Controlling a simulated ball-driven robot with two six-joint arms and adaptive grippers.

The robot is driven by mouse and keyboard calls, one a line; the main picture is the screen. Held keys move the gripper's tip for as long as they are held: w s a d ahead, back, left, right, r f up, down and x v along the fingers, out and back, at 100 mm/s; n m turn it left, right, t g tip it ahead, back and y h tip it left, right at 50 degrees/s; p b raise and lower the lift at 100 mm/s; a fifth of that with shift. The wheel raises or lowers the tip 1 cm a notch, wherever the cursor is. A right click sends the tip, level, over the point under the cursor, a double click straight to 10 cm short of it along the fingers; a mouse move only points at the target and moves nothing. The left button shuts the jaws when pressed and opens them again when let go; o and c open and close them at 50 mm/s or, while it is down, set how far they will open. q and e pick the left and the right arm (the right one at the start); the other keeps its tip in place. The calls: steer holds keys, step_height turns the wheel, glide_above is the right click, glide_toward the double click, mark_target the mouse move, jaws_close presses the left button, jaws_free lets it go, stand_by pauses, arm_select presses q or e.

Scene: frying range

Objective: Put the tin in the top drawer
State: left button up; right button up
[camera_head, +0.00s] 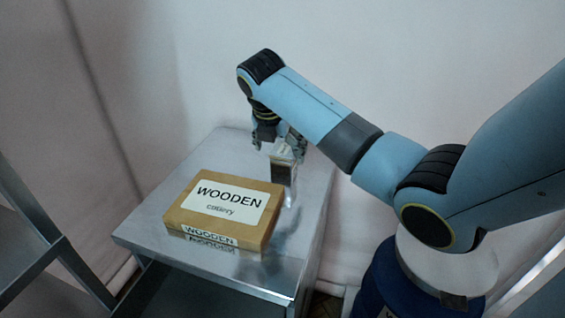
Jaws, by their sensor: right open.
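A small upright thing with a pale yellowish top and dark side, probably the tin (283,172), stands at the back right of the steel cabinet top, behind the box. My right gripper (278,142) points down over it, fingers open. The right finger is close to or overlapping its top; I cannot tell whether they touch. The cabinet (150,232) shows a dark recess (185,295) under its top at the front; whether this is the top drawer standing open is unclear. My left gripper is out of view.
Metal shelving (38,225) stands at the left edge. A pale wall (190,70) closes the back. A blue drum-like form is at lower right.

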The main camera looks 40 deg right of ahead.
steer(key=shift+d+f, duration=0.25)
steer(key=shift+f, duration=0.15)
steer(key=x, duration=0.4)
steer(key=shift+s, duration=0.15)
steer(key=shift+d+f, duration=0.15)
steer(key=shift+f, duration=0.35)
steer(key=shift+d, duration=0.1)
steer(key=c, duration=1.7)
steer(key=shift+o, duration=0.2)
steer(key=shift+w+r, duration=0.2)
steer(key=shift+r, duration=0.45)
step_height(320, 180, up, 3)
steer(key=shift+f, duration=0.1)
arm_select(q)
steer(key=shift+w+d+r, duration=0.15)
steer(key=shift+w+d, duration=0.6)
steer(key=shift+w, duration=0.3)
arm_select(e)
steer(key=s+d+r, duration=0.3)
steer(key=s+r, duration=0.4)
steer(key=s, duration=0.4)
steer(key=shift+d, duration=0.4)
